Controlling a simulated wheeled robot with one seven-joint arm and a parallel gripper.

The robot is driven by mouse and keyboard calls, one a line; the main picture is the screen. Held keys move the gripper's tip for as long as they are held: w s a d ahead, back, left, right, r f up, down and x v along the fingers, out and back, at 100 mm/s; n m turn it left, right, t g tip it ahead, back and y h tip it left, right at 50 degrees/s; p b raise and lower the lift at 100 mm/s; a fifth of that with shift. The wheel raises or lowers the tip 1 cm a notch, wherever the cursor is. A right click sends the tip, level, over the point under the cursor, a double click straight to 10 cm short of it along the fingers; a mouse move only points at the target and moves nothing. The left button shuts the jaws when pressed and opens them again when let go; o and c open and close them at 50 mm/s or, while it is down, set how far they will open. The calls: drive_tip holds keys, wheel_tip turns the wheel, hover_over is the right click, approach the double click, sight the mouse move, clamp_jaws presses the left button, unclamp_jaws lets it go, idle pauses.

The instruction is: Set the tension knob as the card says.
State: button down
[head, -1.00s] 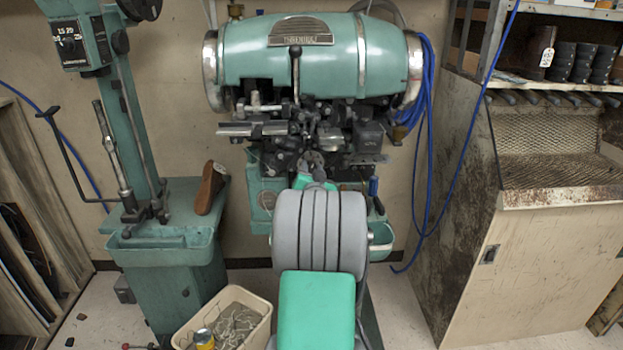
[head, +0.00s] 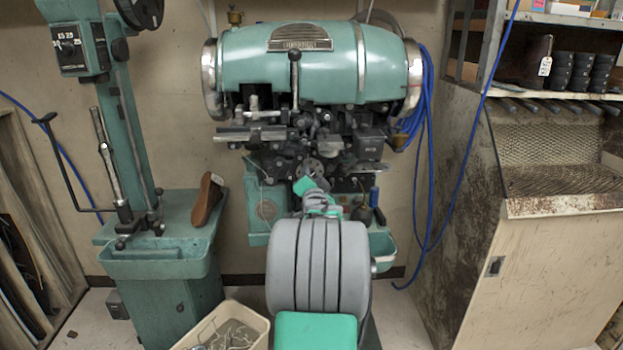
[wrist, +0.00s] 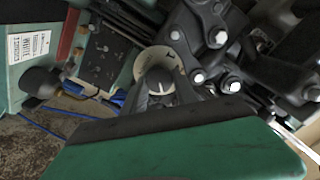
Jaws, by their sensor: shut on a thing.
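The tension knob (wrist: 160,84) sits at the centre of a pale round dial plate (wrist: 154,58) with dark marks in the wrist view. My gripper (wrist: 160,92) is shut on the knob, its dark fingers on either side. The marks are too small to read surely. In the head view my gripper (head: 308,180) reaches the front of the green stitcher (head: 290,60), and the knob is too small to make out there. A white tag (head: 545,66) hangs at the shelf on the right; its writing is not legible, and I cannot tell whether it is the card.
Dark levers and bolts (wrist: 208,40) crowd close right of my gripper in the wrist view. A white printed label (wrist: 30,45) is at its left. A green column machine (head: 120,110) stands at left, a beige bin (head: 235,335) on the floor, and a rusty cabinet (head: 500,270) at right.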

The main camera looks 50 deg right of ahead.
drive_tip(key=c, duration=1)
unclamp_jaws()
drive_tip(key=shift+s, duration=0.1)
drive_tip(key=b+v, duration=0.1)
drive_tip(key=v, duration=0.6)
drive_tip(key=shift+s+a, duration=0.2)
drive_tip(key=shift+a, duration=0.05)
